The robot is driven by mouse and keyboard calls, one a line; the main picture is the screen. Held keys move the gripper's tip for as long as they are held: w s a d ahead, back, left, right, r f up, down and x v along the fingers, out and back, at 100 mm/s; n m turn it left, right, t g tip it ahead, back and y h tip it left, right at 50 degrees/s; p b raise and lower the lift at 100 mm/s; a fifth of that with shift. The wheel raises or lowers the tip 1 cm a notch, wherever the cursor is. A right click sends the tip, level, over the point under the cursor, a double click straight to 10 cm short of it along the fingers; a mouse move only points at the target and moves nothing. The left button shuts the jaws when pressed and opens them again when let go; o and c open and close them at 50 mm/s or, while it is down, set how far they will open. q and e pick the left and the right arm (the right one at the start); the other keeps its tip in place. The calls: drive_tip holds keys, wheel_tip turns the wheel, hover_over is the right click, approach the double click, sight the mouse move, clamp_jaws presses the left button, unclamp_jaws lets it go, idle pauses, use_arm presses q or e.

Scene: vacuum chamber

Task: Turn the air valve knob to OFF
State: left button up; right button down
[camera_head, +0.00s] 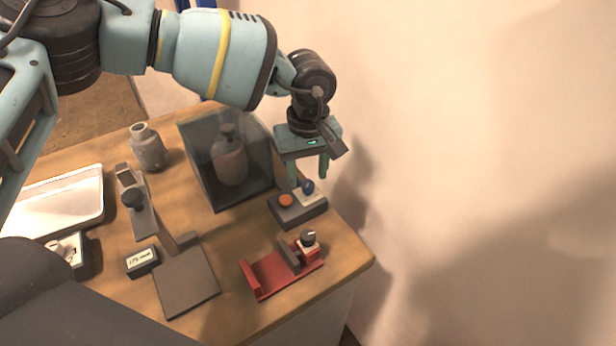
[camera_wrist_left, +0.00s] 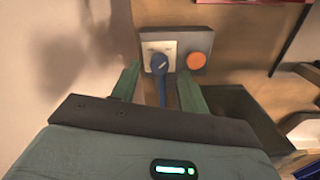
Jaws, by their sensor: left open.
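The air valve knob (camera_head: 308,186) is blue and sits on a white plate on a dark box (camera_head: 300,212), beside an orange button (camera_head: 286,200). The wrist view shows the knob (camera_wrist_left: 159,64) on its white plate, with the orange button (camera_wrist_left: 196,61) to its right. The markings on the plate are too small to read. My left gripper (camera_head: 308,172) is open above the box, pointing down. In the wrist view its green fingers stand to either side of the knob, with nothing held. Whether they are level with the knob I cannot tell. My right gripper is not in view.
A glass chamber (camera_head: 200,165) with a grey bottle (camera_head: 229,160) stands left of the box. A red holder (camera_head: 268,276) lies in front. A grey stand (camera_head: 187,282), another bottle (camera_head: 148,150) and a white tray (camera_head: 62,200) are farther left. The wall is close on the right.

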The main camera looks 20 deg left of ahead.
sight(307, 186)
use_arm(q)
drive_tip(key=shift+f, duration=1.25)
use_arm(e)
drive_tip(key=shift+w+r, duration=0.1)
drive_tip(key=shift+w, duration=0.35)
